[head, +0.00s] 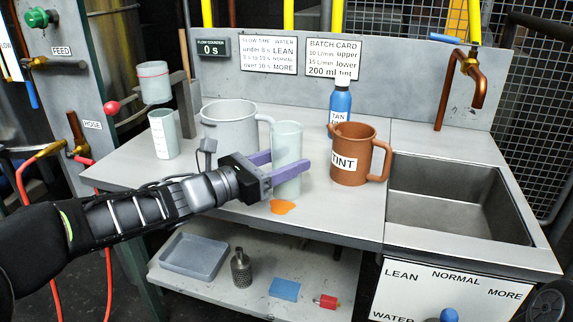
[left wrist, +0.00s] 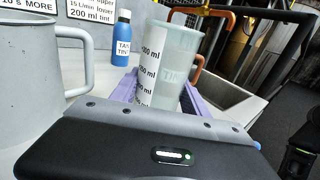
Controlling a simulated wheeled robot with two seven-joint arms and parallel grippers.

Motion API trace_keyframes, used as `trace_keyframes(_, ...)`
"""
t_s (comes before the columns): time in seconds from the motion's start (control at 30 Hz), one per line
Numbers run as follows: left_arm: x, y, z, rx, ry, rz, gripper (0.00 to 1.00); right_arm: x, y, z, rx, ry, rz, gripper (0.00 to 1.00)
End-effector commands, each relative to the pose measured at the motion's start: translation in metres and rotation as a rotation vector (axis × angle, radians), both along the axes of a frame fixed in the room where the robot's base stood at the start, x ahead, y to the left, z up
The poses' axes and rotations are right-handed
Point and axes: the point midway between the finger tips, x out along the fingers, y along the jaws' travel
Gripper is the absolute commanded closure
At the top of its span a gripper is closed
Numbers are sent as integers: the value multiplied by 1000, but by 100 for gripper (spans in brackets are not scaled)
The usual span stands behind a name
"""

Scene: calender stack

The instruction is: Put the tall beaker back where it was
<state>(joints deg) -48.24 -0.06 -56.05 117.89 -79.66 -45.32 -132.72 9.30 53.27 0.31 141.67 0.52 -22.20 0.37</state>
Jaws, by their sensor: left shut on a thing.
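The tall beaker (head: 287,143) is pale, translucent and upright. My left gripper (head: 290,166) has its purple fingers on either side of it and is shut on it. The beaker stands at or just above the bench near an orange patch (head: 283,207); I cannot tell whether its base touches. In the left wrist view the beaker (left wrist: 182,75) shows a white volume scale and faint "TINT" lettering between the fingers. My right gripper is not in view.
A grey jug (head: 228,125) and small beaker (head: 163,135) stand left, a brown TINT jug (head: 352,155) right, and a blue bottle (head: 340,103) behind. The sink (head: 455,205) is at right. A lower shelf (head: 215,288) holds a tray and small items.

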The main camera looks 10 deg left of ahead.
Motion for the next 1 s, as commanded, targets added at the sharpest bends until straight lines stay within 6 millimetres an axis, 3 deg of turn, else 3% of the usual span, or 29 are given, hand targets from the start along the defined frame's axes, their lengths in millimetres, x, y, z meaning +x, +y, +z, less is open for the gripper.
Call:
trace_keyframes(0.37,0,0,-3,-1,-1,1,100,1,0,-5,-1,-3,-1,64)
trace_keyframes(0.4,0,0,-2,0,-1,0,45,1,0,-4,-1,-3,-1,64)
trace_keyframes(0.63,0,0,-1,0,0,0,26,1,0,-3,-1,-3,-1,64)
trace_keyframes(1.0,0,0,3,0,0,0,25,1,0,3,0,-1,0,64)
